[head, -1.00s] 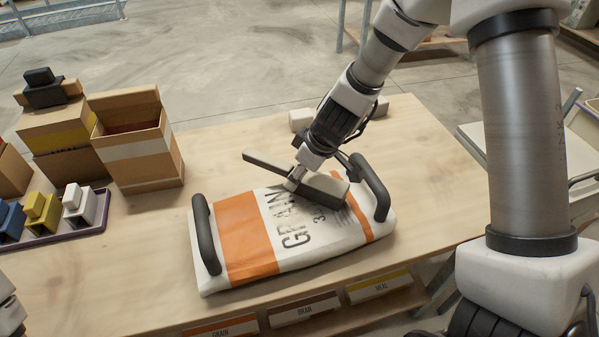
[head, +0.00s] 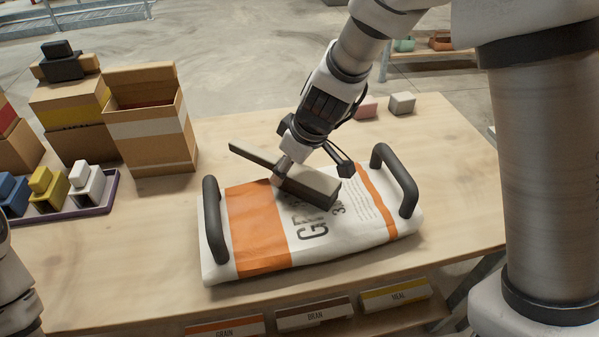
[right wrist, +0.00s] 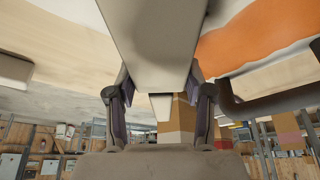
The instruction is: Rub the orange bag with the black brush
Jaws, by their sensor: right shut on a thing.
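The orange bag (head: 262,231) is a white grain sack with orange bands and a black handle at each end, lying flat on the wooden table. My right gripper (head: 281,174) is shut on the black brush (head: 312,186), a dark grey block with a long handle pointing up-left. The brush is over the bag's upper middle, by the wide orange band and the lettering. It looks to be on or just above the surface; contact is hidden. In the right wrist view the brush (right wrist: 155,40) fills the top between the fingers, with the bag's orange (right wrist: 245,40) beside it. My left gripper is out of view.
Cardboard boxes (head: 150,130) stand at the table's left. A purple tray (head: 112,190) there holds blue, yellow and white blocks. Small pink (head: 366,107) and grey (head: 401,103) blocks lie behind the bag. Labelled bins sit below the front edge. The table right of the bag is clear.

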